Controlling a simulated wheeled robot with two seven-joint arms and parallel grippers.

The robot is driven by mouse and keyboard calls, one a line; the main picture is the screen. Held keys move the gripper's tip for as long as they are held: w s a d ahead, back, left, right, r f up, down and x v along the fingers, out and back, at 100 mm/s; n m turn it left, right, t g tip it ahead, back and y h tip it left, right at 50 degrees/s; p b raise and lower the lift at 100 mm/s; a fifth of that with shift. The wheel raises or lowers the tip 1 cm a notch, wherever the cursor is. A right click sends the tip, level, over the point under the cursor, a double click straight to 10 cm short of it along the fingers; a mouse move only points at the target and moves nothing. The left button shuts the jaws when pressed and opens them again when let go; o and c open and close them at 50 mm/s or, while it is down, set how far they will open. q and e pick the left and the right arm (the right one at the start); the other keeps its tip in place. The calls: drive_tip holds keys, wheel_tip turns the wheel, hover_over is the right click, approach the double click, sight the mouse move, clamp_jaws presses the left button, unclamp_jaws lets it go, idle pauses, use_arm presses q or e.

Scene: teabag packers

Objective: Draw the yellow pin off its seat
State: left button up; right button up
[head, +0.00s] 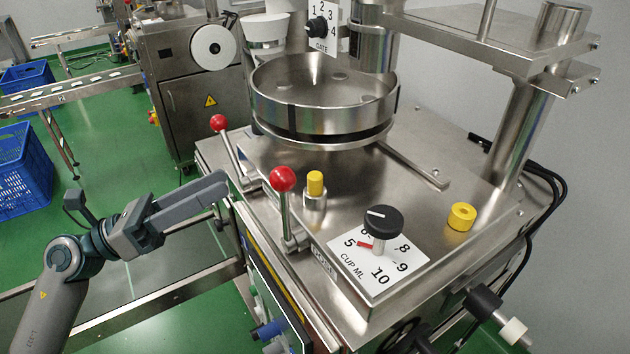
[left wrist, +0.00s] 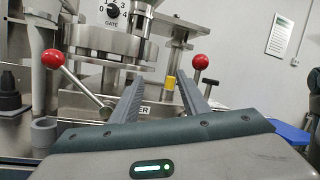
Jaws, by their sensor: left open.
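The yellow pin (head: 315,183) stands upright in its metal seat (head: 314,201) on the steel machine top, just right of a red-ball lever. It also shows in the left wrist view (left wrist: 170,83), between the fingers in the picture and beyond them. My left gripper (head: 222,185) is open and empty, left of the machine's edge and apart from the pin. In the left wrist view its two fingers (left wrist: 158,95) point toward the machine. My right gripper is not seen.
Two levers with red balls (head: 283,179) (head: 219,123) stand along the machine's left edge, the nearer one beside the pin. A black dial knob (head: 382,221) sits on the numbered plate (head: 400,262). A yellow ring-like piece (head: 461,216) lies at right. A round steel pan (head: 322,105) stands behind.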

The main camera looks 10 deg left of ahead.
sight(308, 186)
use_arm(q)
drive_tip(key=m+g, duration=0.1)
drive_tip(key=s+f+m+g+y, duration=0.1)
drive_tip(key=m, duration=0.1)
drive_tip(key=s+m+g, duration=0.1)
drive_tip(key=m, duration=0.1)
drive_tip(key=shift+d+f+y, duration=0.25)
drive_tip(key=shift+d+y, duration=0.05)
drive_tip(key=shift+d, duration=0.05)
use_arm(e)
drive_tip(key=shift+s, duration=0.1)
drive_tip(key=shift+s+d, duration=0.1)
